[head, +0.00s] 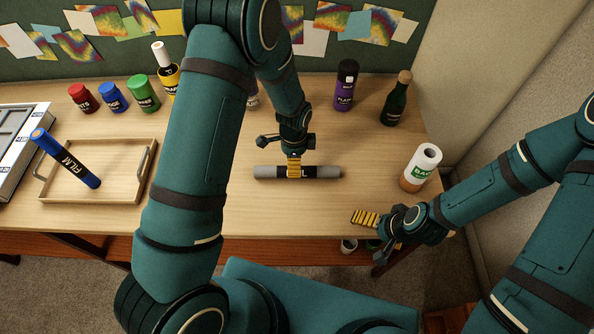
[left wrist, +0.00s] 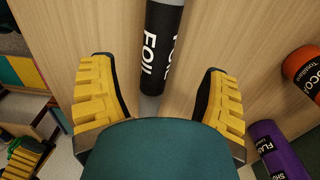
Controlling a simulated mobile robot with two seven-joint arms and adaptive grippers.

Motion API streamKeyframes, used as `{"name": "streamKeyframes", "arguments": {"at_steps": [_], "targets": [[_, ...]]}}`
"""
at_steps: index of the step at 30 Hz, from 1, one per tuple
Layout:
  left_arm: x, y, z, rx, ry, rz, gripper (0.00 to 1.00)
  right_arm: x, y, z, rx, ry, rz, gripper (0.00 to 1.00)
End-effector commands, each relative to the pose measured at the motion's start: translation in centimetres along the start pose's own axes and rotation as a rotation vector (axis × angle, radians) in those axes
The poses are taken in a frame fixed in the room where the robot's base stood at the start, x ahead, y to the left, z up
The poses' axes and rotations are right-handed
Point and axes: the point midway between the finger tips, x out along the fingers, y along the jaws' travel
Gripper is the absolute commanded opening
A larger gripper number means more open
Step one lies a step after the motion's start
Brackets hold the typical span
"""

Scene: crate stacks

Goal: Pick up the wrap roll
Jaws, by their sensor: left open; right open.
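A dark grey roll with a black FOIL label (head: 325,172) lies flat on the table. It also shows in the left wrist view (left wrist: 162,45), running lengthwise between the fingers. My left gripper (head: 294,166) is open over the middle of this roll, pointing down and hiding part of its label; its spread fingers show apart from the roll in the left wrist view (left wrist: 160,78). A blue roll labelled FILM (head: 65,160) leans tilted over the wooden tray (head: 112,196). My right gripper (head: 374,236) is open and empty at the front edge.
Red (head: 84,98), blue (head: 113,97) and green (head: 143,93) jars and a yellow-black bottle (head: 169,78) stand at the back. A purple container (head: 345,88) and dark green bottle (head: 396,100) stand at back right. Bare tabletop (head: 345,205) lies in front of the foil roll.

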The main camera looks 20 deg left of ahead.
Motion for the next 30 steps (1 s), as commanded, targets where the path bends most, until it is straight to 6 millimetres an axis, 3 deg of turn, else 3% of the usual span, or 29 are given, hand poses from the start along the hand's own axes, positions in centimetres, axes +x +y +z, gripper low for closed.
{"name": "streamKeyframes", "arguments": {"at_steps": [8, 16, 26, 27, 30], "targets": [[2.0, 0.1, -0.2, -0.001, -0.001, 0.001, 0.76, 0.0, 0.0, 0.0, 0.0, 0.0, 0.0, 1.0], [5.6, 0.2, -0.7, -0.002, -0.001, 0.001, 0.76, 0.0, 0.0, 0.0, 0.0, 0.0, 0.0, 1.0], [6.3, 0.2, -0.7, -0.001, 0.0, 0.0, 0.76, 0.0, 0.0, 0.0, 0.0, 0.0, 0.0, 1.0], [6.3, 0.2, -0.7, -0.001, 0.0, 0.0, 0.69, 0.0, 0.0, 0.0, 0.0, 0.0, 0.0, 1.0], [6.3, 0.2, -0.7, -0.001, 0.0, 0.0, 0.34, 0.0, 0.0, 0.0, 0.0, 0.0, 0.0, 1.0]]}}
